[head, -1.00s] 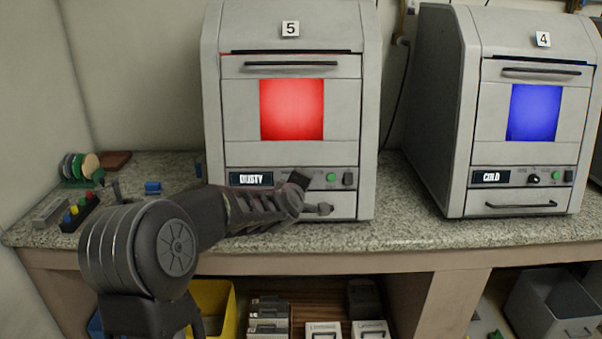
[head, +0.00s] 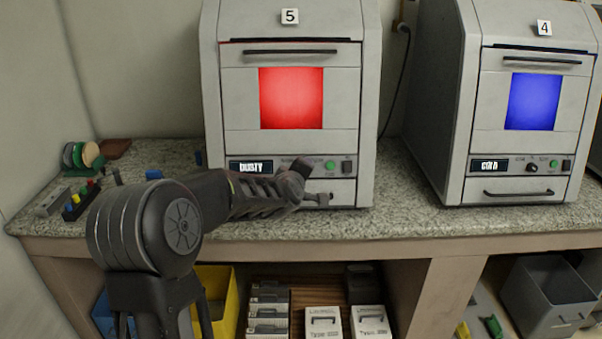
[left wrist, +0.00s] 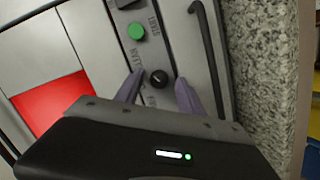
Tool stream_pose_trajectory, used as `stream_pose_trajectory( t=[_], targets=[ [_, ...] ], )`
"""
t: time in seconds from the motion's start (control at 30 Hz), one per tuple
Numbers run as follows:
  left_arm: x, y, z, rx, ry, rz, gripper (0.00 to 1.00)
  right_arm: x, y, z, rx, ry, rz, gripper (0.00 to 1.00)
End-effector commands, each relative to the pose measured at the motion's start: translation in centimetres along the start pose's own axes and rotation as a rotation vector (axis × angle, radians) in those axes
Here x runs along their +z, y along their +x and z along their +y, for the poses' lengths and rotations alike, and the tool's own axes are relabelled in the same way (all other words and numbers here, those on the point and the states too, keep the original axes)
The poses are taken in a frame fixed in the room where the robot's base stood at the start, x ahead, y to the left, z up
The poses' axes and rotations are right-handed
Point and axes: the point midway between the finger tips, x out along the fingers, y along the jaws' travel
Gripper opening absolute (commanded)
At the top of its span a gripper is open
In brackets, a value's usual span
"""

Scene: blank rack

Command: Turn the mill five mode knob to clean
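Mill five (head: 235,105) stands at the back of the counter with a red lit window and a display that reads DUSTY. In the head view my left gripper (head: 303,170) is at its front panel and hides the mode knob. In the left wrist view the black round mode knob (left wrist: 159,79) shows with its white pointer mark, with partly covered lettering around it. My left gripper's (left wrist: 159,88) two fingers are apart, one on each side of the knob. I cannot tell whether they touch it. My right gripper is not in view.
A green button (left wrist: 136,31) sits beside the knob, and a dark handle bar (left wrist: 207,60) runs along the drawer on the other side. Mill four (head: 450,110), with a blue window, stands to the right. Small coloured parts lie at the counter's left end.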

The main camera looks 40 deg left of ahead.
Motion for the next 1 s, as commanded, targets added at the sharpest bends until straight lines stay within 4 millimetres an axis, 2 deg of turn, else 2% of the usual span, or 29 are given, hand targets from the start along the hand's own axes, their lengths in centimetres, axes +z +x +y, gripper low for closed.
stream_pose_trajectory(
  t=[0.33, 0.73, 0.87, 1.0],
  targets=[
    [-0.1, -0.8, 0.1, 0.002, -0.001, 0.001, 0.46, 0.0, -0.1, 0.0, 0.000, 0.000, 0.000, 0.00],
    [-0.1, -6.7, 0.2, 0.002, -0.002, 0.000, 0.46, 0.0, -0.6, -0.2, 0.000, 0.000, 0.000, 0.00],
    [0.0, -7.7, 0.1, 0.001, -0.001, 0.000, 0.46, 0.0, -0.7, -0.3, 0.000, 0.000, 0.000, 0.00],
    [0.0, -7.8, 0.0, 0.000, 0.000, 0.000, 0.46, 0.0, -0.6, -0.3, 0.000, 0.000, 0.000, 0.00]
  ],
)
